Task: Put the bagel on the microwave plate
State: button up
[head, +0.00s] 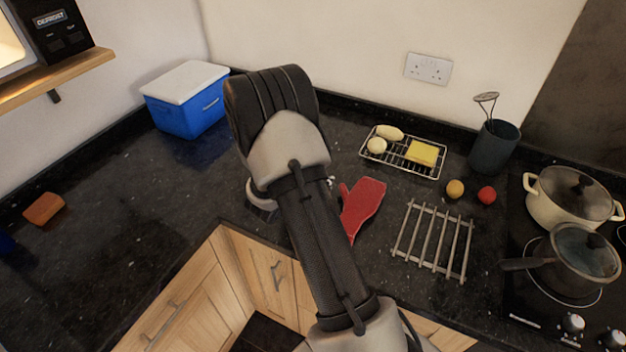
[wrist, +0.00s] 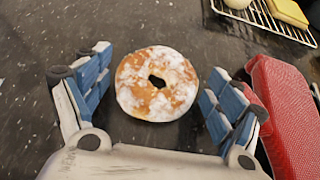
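The bagel (wrist: 157,101), a white-glazed ring with brown patches, lies flat on the dark counter in the wrist view. My gripper (wrist: 158,66) is open, with its blue-padded fingers to the left and right of the bagel and a gap showing on both sides. In the head view my arm covers most of the gripper and the bagel; a pale curved edge shows beside the arm, and I cannot tell which it belongs to. The microwave (head: 62,32) is cut off at the top left, its lit inside partly showing. The microwave plate is not in view.
A red oven mitt (head: 363,205) lies close right of the gripper. A wire rack (head: 408,166) with food, a metal trivet (head: 433,240) and pots (head: 572,195) are farther right. A blue cooler (head: 188,115) stands behind. A wooden shelf (head: 58,78) holds the microwave. The left counter is mostly clear.

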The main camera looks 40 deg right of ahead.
jog(key=shift+c, duration=1.3)
jog(key=shift+r, duration=0.15)
notch_tip(320, 180, up, 20)
jog(key=p, duration=0.6)
